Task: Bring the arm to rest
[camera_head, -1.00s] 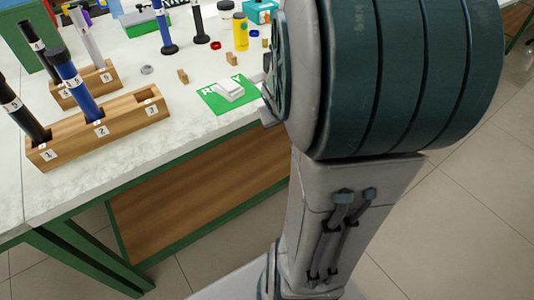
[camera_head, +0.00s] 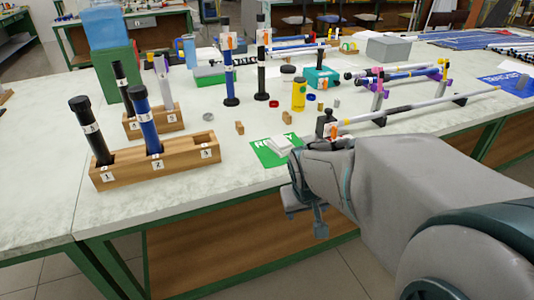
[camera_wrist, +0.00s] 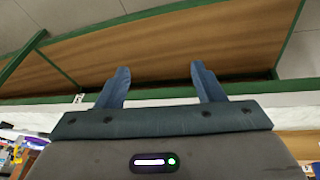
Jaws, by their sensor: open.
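My arm (camera_head: 420,175) reaches in from the lower right of the head view, its forearm across the table's front edge. My gripper (camera_head: 306,220) hangs just off the front edge of the table, near the green card. In the wrist view my gripper (camera_wrist: 160,78) has its two blue fingers wide apart with nothing between them. Behind the fingers are the table's edge, a wooden panel and the floor.
A wooden block (camera_head: 155,165) holds a black and a blue rod; its slot 3 is empty. A smaller block (camera_head: 155,119) stands behind. A green card (camera_head: 268,152) with a white piece lies near my wrist. Long rods on stands (camera_head: 420,112) fill the right. Floor in front is free.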

